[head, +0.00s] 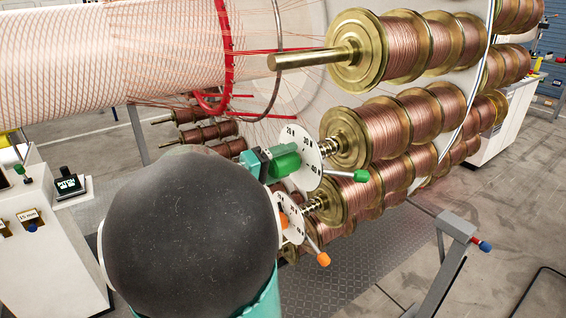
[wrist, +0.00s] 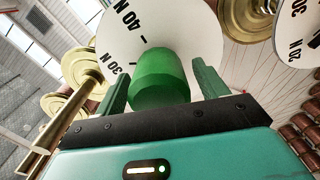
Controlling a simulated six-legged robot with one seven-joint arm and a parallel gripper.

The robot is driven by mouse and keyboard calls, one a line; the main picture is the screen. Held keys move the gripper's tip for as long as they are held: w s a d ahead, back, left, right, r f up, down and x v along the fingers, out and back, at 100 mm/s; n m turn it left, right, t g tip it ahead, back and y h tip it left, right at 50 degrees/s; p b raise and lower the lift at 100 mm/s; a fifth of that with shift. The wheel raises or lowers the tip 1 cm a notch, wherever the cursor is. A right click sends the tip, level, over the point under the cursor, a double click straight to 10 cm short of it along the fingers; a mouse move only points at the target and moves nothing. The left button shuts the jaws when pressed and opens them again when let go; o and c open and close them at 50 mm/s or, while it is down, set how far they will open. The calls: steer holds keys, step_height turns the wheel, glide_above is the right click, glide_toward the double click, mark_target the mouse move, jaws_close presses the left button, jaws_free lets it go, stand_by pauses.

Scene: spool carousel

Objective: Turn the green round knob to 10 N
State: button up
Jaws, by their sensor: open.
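The green round knob (head: 284,161) sits on a white dial plate (head: 309,170) at the front end of a copper spool's shaft. My teal gripper (head: 265,163) is at the knob's left side, partly hidden by my dark arm link. In the wrist view the green knob (wrist: 158,78) stands between the two fingers of my gripper (wrist: 160,88), which are open with slight gaps on both sides. The dial (wrist: 170,25) there shows 30 N and 40 N. No clear pointer shows, so I cannot tell the setting.
A green-tipped lever (head: 361,176) sticks out right of the dial. Just below are an orange knob (head: 283,220) on its own dial and an orange-tipped lever (head: 323,259). Brass-flanged copper spools (head: 395,125) crowd the right. A white cabinet (head: 35,235) stands left.

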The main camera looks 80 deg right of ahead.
steer(key=v, duration=1.3)
steer(key=shift+w+a, duration=0.2)
steer(key=w+a+f+n+t+y, duration=0.2)
steer(key=w+a+n+t+y, duration=0.1)
steer(key=a, duration=0.9)
steer(key=w+a+f+n+t+y, duration=0.3)
steer(key=a+n+t+y, duration=0.2)
steer(key=a+t, duration=0.3)
steer(key=w+a+f+n+t+y, duration=0.2)
steer(key=a+t+y, duration=0.3)
steer(key=a, duration=1.2)
steer(key=shift+w+f+n+t+y, duration=0.3)
steer(key=shift+w+n+t, duration=0.4)
steer(key=shift+n, duration=0.2)
steer(key=c, duration=0.8)
steer(key=shift+d, duration=0.2)
